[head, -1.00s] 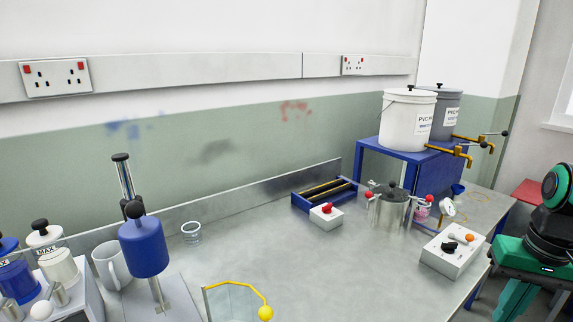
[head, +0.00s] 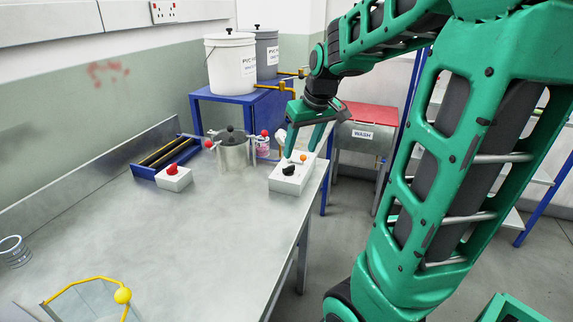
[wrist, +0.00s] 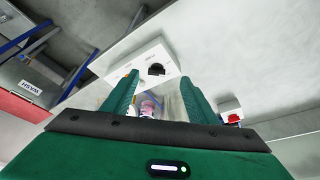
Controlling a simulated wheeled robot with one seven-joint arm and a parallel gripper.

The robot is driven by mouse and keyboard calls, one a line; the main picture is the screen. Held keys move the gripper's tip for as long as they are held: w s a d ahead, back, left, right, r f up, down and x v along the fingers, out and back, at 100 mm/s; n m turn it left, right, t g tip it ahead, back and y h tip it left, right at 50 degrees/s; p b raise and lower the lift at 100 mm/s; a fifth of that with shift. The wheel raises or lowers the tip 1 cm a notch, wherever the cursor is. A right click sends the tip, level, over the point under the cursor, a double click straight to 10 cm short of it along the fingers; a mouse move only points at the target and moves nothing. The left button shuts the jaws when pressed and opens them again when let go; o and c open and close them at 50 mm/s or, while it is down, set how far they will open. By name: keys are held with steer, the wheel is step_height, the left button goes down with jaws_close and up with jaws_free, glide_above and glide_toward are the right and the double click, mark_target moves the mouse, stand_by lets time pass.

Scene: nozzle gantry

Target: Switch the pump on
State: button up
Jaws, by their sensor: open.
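A white control box (head: 292,176) sits near the right edge of the bench. It carries a black rotary knob (head: 289,170) and an orange lamp or button (head: 303,158). My gripper (head: 300,150) is open and empty, with its fingers pointing down just above the far end of this box. In the wrist view the box (wrist: 137,62) and its black knob (wrist: 156,70) show just beyond and between the open fingertips (wrist: 160,80). I cannot tell whether a fingertip touches the box. No label naming the pump is readable.
A lidded metal pot (head: 233,152) with red-knobbed clamps stands left of the box. A white box with a red button (head: 173,177) sits further left. White bucket (head: 231,65) and brass taps are behind on a blue stand (head: 222,104). The bench middle is clear.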

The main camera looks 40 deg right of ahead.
mark_target(289, 167)
steer(key=shift+n, duration=0.3)
steer(key=w+f, duration=0.2)
steer(key=f, duration=0.1)
steer(key=w+d+f, duration=0.1)
steer(key=w+f, duration=0.1)
steer(key=f, duration=0.1)
steer(key=w+f, duration=0.2)
steer(key=f, duration=0.1)
steer(key=shift+w+d+f, duration=0.15)
steer(key=shift+w+f, duration=0.05)
